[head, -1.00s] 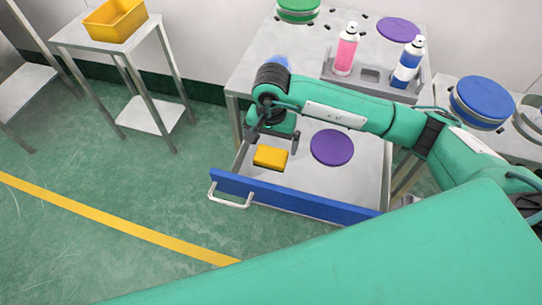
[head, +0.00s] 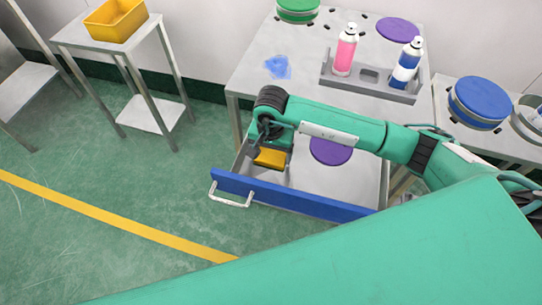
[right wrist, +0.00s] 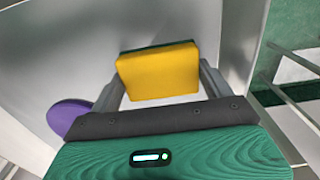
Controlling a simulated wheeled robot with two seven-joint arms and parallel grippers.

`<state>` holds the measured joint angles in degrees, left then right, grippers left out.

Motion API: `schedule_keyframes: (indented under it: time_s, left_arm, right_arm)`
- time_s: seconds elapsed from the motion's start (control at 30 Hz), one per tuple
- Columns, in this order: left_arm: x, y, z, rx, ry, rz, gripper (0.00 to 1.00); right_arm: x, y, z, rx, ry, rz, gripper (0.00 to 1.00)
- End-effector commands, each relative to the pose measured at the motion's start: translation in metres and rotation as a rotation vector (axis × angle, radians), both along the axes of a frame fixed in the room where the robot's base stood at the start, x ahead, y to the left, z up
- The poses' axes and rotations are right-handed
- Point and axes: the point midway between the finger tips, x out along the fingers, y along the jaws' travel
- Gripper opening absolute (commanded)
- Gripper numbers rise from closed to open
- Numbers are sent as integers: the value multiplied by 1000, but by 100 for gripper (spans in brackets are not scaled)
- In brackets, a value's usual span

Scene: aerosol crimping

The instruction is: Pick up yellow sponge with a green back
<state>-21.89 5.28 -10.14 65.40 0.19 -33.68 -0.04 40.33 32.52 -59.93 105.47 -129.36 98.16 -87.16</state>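The yellow sponge (head: 269,159) lies in the open drawer (head: 330,186), near its left end. In the right wrist view the sponge (right wrist: 158,74) shows a yellow face and a thin green edge on its far side. My right gripper (head: 268,146) is low over the sponge in the drawer and hides part of it in the head view. In the right wrist view the fingers of my right gripper (right wrist: 160,80) are apart, one on each side of the sponge, with small gaps seeming to show. My left gripper is not in view.
A purple disc (head: 331,150) lies in the drawer right of the sponge. The drawer's blue front (head: 290,196) and side walls stand close around. On the tabletop above are a blue cloth (head: 278,67) and a grey holder (head: 372,82) with pink (head: 345,50) and blue-white (head: 407,63) cans.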

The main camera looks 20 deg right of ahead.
Motion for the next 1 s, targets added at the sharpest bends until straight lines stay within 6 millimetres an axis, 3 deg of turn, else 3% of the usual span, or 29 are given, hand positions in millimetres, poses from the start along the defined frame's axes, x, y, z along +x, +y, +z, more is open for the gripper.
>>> schedule_keyframes:
  time_s: [0.37, 0.57, 0.77, 1.0]
  left_arm:
    - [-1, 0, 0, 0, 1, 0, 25]
    - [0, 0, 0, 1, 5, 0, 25]
    - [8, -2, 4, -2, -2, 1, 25]
    - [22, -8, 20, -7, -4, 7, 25]
  right_arm:
    - [0, 0, 1, 0, 0, 0, 60]
    - [1, 0, 12, 1, -2, 0, 60]
    - [2, 0, 47, 1, -6, 1, 60]
    - [1, 0, 117, 1, -8, 2, 60]
